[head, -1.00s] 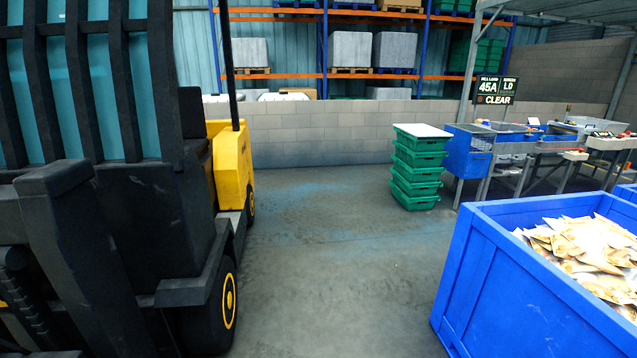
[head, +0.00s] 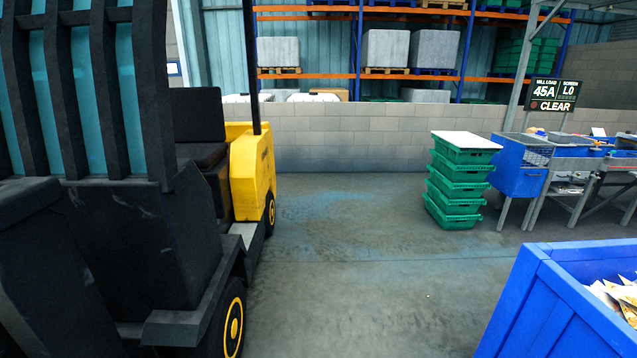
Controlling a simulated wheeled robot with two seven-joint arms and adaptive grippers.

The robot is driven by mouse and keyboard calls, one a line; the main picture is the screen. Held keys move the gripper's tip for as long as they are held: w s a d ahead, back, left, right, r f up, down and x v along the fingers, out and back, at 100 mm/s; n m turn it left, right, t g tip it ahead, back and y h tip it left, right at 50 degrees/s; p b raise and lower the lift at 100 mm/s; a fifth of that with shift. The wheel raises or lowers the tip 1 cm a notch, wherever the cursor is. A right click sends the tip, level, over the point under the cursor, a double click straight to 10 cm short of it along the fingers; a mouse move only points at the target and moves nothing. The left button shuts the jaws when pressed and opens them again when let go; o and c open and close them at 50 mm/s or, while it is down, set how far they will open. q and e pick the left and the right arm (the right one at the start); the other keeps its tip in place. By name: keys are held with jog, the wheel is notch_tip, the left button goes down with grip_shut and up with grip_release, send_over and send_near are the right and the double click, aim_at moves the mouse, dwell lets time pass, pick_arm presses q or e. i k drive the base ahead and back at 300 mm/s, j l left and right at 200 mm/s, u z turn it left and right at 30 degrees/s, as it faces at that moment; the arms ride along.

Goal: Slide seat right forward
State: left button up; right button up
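In the head view a yellow and black forklift (head: 250,178) stands close on the left, its dark mast and carriage (head: 150,240) filling that side. Its black seat (head: 202,150) shows partly behind the mast, with the seat base hidden. Neither of my grippers is in view.
A large blue crate (head: 545,310) holding paper packets stands at the lower right. Stacked green crates (head: 459,185) with a white top stand ahead, left of a blue bin (head: 520,170) and worktables. A low block wall (head: 345,140) closes the back. Grey floor (head: 350,270) between is clear.

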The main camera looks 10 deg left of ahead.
aim_at(198, 115)
jog(key=i+u, duration=0.25)
jog(key=i, duration=0.15)
jog(key=i+l+u, duration=0.25)
jog(key=i, duration=0.15)
jog(key=i+l+u, duration=0.1)
jog(key=i+u, duration=0.2)
jog(key=u, duration=0.15)
jog(key=i+l+u, duration=0.25)
jog(key=u, duration=0.2)
jog(key=i+l+u, duration=0.3)
jog(key=u, duration=0.15)
jog(key=i+l+u, duration=0.2)
jog(key=l+u, duration=0.25)
jog(key=i+l+u, duration=0.1)
jog(key=l+u, duration=1)
jog(key=l, duration=0.3)
jog(key=l+u, duration=0.25)
jog(key=l, duration=0.3)
jog(key=k+l+u, duration=0.1)
jog(key=l+u, duration=0.2)
jog(key=l, duration=0.25)
